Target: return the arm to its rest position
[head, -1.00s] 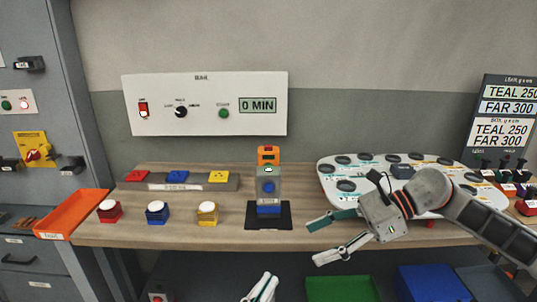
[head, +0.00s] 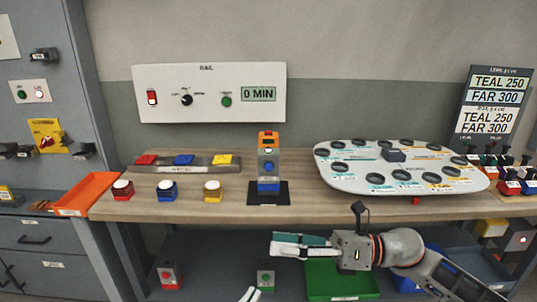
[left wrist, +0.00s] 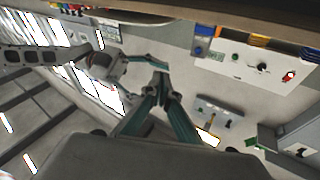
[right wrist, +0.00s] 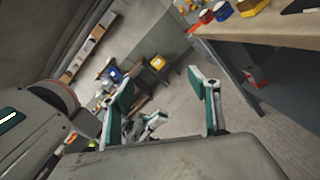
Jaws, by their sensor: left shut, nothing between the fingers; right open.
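My right arm comes in from the right in the head view. Its gripper (head: 278,246) is in front of the bench's front edge and below the bench top, fingers pointing left. In the right wrist view its two teal-padded fingers (right wrist: 165,95) stand wide apart with nothing between them. My left gripper (head: 248,296) shows only as fingertips at the bottom edge of the head view. In the left wrist view its fingers (left wrist: 160,84) meet at the tips and hold nothing. My right arm also shows at the upper left there.
The wooden bench (head: 330,209) carries coloured buttons, a small orange-topped device (head: 268,165) and a white oval board (head: 340,181). An orange tray (head: 88,194) sits at its left end. A green bin (head: 335,280) is below, behind my right gripper. A grey cabinet (head: 40,240) stands left.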

